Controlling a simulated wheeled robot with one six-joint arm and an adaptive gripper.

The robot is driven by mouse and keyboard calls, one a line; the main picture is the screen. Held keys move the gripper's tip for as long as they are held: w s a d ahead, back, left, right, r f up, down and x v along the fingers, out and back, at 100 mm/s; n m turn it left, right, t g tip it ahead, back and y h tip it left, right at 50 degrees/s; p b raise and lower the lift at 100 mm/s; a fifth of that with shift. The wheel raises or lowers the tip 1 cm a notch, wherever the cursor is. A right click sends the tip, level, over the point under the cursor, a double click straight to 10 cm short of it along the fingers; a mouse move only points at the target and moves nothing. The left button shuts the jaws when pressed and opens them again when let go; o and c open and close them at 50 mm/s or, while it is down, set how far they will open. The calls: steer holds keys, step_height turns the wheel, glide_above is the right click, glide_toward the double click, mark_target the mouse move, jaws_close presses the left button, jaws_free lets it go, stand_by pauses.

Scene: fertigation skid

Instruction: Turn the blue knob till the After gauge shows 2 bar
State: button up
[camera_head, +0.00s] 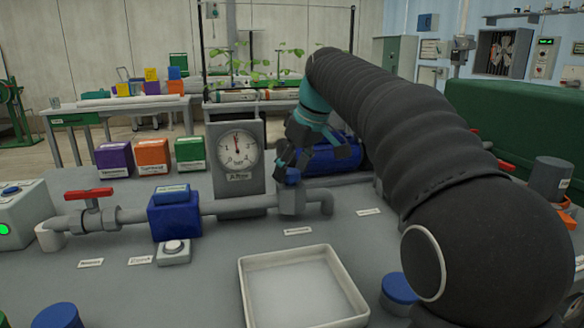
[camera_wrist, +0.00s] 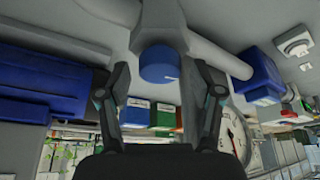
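The blue knob (camera_head: 292,176) sits on top of a grey valve body on the pipe. It also shows in the wrist view (camera_wrist: 158,65), with a white mark on its right side. My gripper (camera_head: 290,164) is above the knob, fingers pointing down. In the wrist view my gripper (camera_wrist: 158,70) is open, one finger on each side of the knob, with gaps showing. The After gauge (camera_head: 238,150) stands left of the knob. Its red needle points almost straight up; the numbers are too small to read surely. Part of its dial shows in the wrist view (camera_wrist: 237,128).
A white tray (camera_head: 245,290) lies in front of the valve. A red-handled valve (camera_head: 90,194) and a blue block (camera_head: 175,215) sit on the pipe to the left. Purple, orange and green boxes (camera_head: 190,153) stand behind. A blue cylinder (camera_head: 335,160) lies behind my gripper.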

steer(key=v, duration=1.2)
stand_by(0.4)
